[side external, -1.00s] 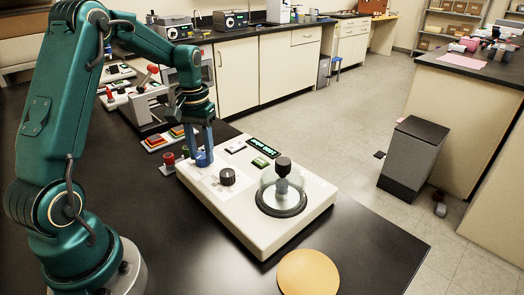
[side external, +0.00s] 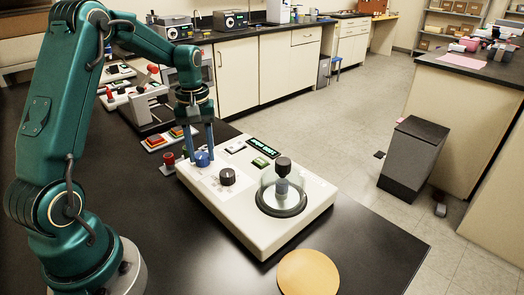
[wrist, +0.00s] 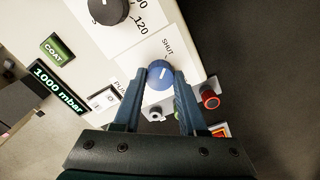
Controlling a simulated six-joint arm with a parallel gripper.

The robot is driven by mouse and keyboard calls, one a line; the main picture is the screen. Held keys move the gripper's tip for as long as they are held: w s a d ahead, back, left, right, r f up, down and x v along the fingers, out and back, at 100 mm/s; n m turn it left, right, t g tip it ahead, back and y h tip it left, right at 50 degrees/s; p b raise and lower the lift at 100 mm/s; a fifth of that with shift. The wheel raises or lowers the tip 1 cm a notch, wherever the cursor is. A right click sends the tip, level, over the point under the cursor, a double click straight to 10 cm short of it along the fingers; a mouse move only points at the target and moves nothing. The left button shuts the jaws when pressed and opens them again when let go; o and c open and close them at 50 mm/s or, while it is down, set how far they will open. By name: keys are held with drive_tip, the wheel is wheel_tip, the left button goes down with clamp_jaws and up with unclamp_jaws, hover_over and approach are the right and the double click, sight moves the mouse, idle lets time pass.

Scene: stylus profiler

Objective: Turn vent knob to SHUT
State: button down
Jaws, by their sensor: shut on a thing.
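The blue vent knob (wrist: 160,74) sits on the white profiler panel, with the printed word SHUT (wrist: 168,46) just above it in the wrist view. A pale mark on the knob points up, roughly toward that word. My gripper (wrist: 160,76) is shut on the knob, one finger on each side. In the side external view the blue knob (side external: 202,159) shows between the fingers of my gripper (side external: 201,154), at the unit's far left corner. The white profiler (side external: 235,222) stands on the black bench.
A black dial (side external: 227,177) and a glass-domed stage (side external: 282,192) are on the same unit. The display (wrist: 57,88) reads 1000 mbar. A red button (wrist: 210,100) is close to the right finger. A round tan disc (side external: 308,272) lies in front.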

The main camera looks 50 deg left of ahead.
sight(202, 155)
drive_tip(key=shift+c, duration=2.3)
unclamp_jaws()
drive_tip(key=shift+r, duration=2.6)
